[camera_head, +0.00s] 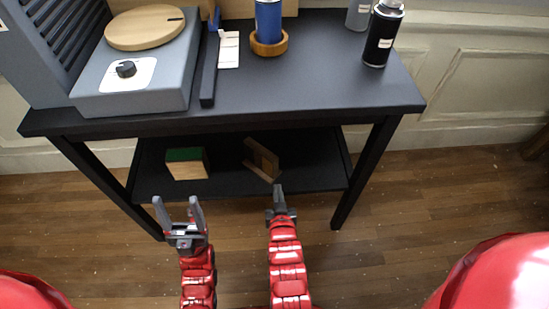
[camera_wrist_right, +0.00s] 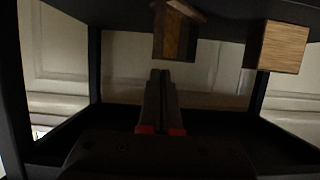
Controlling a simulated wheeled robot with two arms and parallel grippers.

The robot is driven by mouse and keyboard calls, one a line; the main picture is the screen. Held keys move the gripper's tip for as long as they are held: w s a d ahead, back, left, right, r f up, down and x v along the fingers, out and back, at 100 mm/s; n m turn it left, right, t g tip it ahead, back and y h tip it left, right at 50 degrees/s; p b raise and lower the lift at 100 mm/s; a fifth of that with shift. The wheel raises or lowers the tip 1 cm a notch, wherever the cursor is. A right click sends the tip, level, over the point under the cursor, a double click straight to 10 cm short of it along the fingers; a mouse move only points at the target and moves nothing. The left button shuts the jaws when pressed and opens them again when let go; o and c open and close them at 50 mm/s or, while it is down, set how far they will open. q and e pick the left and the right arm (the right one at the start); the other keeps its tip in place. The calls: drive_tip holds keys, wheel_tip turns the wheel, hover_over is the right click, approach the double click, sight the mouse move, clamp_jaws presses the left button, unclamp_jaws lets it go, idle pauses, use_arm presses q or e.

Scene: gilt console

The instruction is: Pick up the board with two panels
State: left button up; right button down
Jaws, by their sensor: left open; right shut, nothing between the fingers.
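A small wooden piece of two panels joined at an angle (camera_head: 261,158), which looks like the board, sits on the table's lower shelf. It also shows in the right wrist view (camera_wrist_right: 176,36), just beyond the fingertips. My right gripper (camera_head: 279,190) is shut and empty, in front of the shelf's front edge and close to the board, apart from it. Its closed fingers show in the right wrist view (camera_wrist_right: 160,75). My left gripper (camera_head: 179,206) is open and empty, lower left of the shelf, with its fingers pointing towards the table.
A wooden block with a green top (camera_head: 187,170) sits left of the board on the lower shelf (camera_head: 225,183). The dark tabletop (camera_head: 310,85) overhangs the shelf. A table leg (camera_head: 365,170) stands to the right. Shelf space right of the board is clear.

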sight(274, 157)
drive_tip(key=b+x, duration=0.1)
drive_tip(key=x, duration=0.3)
drive_tip(key=r+b+x, duration=0.1)
drive_tip(key=x, duration=0.2)
drive_tip(key=w+r+b+x, duration=0.1)
drive_tip(key=x, duration=0.3)
drive_tip(key=shift+w+r, duration=0.1)
drive_tip(key=shift+w, duration=0.2)
